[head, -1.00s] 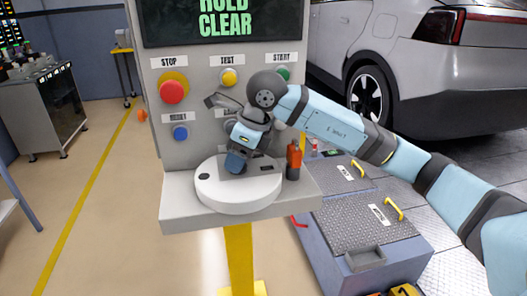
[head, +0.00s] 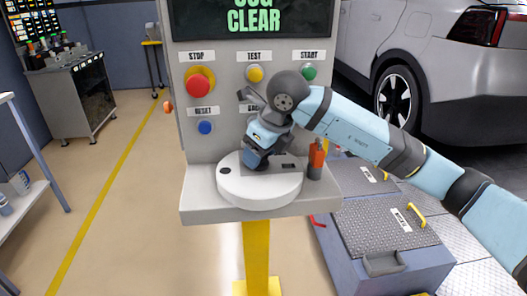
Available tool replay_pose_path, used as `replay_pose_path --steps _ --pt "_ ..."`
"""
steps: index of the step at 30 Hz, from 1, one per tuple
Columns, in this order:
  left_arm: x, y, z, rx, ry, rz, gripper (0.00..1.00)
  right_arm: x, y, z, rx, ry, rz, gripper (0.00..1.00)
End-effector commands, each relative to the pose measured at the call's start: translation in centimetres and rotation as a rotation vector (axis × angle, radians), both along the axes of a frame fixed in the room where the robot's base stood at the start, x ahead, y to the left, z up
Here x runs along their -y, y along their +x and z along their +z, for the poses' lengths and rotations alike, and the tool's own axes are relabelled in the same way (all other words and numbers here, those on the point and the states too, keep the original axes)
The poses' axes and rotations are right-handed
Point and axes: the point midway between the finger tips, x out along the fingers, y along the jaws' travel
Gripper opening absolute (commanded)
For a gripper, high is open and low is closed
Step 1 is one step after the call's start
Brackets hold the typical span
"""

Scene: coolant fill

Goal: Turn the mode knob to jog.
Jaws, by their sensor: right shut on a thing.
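My right gripper (head: 253,158) reaches down from the right onto a round white disc (head: 258,191) on the ledge of the grey control console (head: 225,148). It is shut at the top of the disc, on what appears to be the mode knob. The knob itself is hidden by the fingers, so I cannot make out its pointer. The console screen (head: 255,18) shows "CLEAR" in green, with a word above it cut off by the frame edge that looks like "JOG". My left gripper is out of view.
The console face has a red stop button (head: 198,86), a yellow test button (head: 255,74), a green start button (head: 309,73) and a blue reset button (head: 205,127). A silver car (head: 440,70) stands behind.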

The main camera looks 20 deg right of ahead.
Motion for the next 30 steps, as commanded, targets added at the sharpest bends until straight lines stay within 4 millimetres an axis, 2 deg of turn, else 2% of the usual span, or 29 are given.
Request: replay_pose_path --steps 3,4,6,7,15,19,23,30 --pt "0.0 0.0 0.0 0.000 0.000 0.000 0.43 0.0 0.0 0.1 0.001 0.001 0.000 0.13" --pt "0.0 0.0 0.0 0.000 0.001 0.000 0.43 0.0 0.0 0.1 0.001 0.001 0.000 0.60" --pt "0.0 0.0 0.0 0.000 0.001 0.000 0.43 0.0 0.0 0.1 0.001 0.001 0.000 0.76" --pt "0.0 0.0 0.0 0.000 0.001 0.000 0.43 0.0 0.0 0.1 0.001 0.001 0.000 0.81" --pt "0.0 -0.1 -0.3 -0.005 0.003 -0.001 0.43 0.0 0.0 0.1 0.001 0.000 0.001 0.81" --pt "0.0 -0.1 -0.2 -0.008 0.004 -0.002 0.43 0.2 -0.2 0.9 0.002 0.000 0.001 0.81" --pt "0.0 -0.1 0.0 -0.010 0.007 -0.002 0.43 0.7 -0.9 3.1 0.004 0.000 0.001 0.81" --pt "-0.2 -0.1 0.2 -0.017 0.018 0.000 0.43 2.0 -2.6 8.3 0.005 -0.001 0.001 0.81"
